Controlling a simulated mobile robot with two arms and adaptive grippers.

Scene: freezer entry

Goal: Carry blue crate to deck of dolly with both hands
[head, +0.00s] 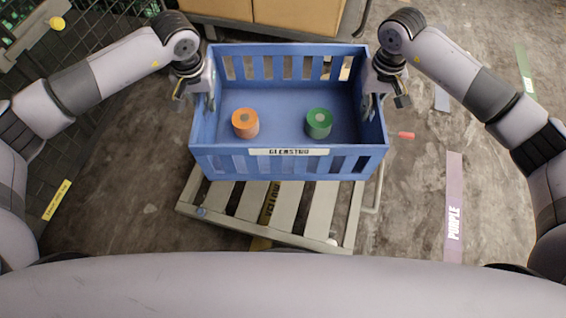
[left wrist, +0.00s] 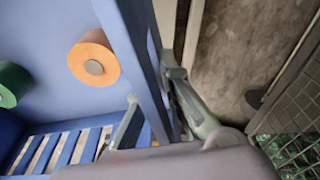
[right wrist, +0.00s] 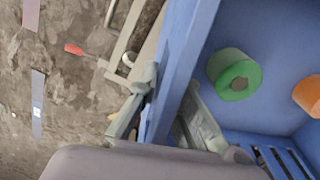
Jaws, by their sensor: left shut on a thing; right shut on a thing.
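My left gripper (head: 208,95) is shut on the crate's left wall; that wall also shows in the left wrist view (left wrist: 138,50). My right gripper (head: 369,98) is shut on the crate's right wall, seen also in the right wrist view (right wrist: 183,60). The dolly's slatted deck (head: 285,212) shows below the crate's near side; the crate hides the rest.
Cardboard boxes (head: 298,15) stand beyond the crate. A wire mesh cage (head: 100,30) is at the upper left. A yellow floor label (head: 57,200) is at the left.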

